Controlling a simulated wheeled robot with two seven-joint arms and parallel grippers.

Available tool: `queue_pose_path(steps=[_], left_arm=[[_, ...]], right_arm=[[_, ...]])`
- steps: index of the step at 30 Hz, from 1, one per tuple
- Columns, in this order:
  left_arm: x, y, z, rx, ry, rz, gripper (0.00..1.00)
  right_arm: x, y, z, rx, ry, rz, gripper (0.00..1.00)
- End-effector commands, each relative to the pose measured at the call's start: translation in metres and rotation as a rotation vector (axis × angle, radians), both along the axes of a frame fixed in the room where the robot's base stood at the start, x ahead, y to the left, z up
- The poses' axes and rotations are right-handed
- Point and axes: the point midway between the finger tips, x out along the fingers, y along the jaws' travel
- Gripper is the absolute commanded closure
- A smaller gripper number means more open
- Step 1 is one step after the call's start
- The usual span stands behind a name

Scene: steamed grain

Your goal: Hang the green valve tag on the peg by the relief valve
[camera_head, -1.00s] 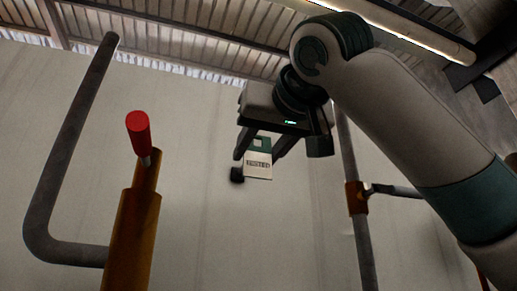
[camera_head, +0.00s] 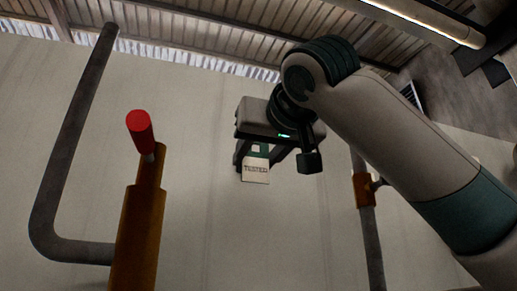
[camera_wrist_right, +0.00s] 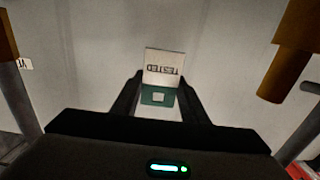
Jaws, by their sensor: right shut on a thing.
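The valve tag (camera_head: 256,173) has a green upper part with a square hole and a white lower part reading "TESTED". My right gripper (camera_head: 257,160) is shut on its green end and holds it up in front of the pale wall. In the right wrist view the tag (camera_wrist_right: 164,66) sits between both fingers, its lettering upside down. A yellow-brown valve body (camera_head: 139,225) with a red cap (camera_head: 140,127), perhaps the relief valve, stands to the left, apart from the tag. I cannot make out the peg now. My left gripper is not in view.
A bent grey pipe (camera_head: 70,150) rises at the left. A vertical pipe (camera_head: 371,245) with an orange-brown fitting (camera_head: 363,190) stands right of the gripper, partly behind my arm. The wall between valve and gripper looks clear.

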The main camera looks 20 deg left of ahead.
Motion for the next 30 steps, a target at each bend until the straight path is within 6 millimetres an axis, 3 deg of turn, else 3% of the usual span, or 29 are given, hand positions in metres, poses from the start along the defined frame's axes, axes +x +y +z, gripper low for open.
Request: queue_pose_path(steps=[30], left_arm=[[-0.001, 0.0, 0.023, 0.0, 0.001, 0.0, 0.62]], right_arm=[[0.039, 0.026, -0.005, -0.001, 0.001, 0.0, 0.82]])
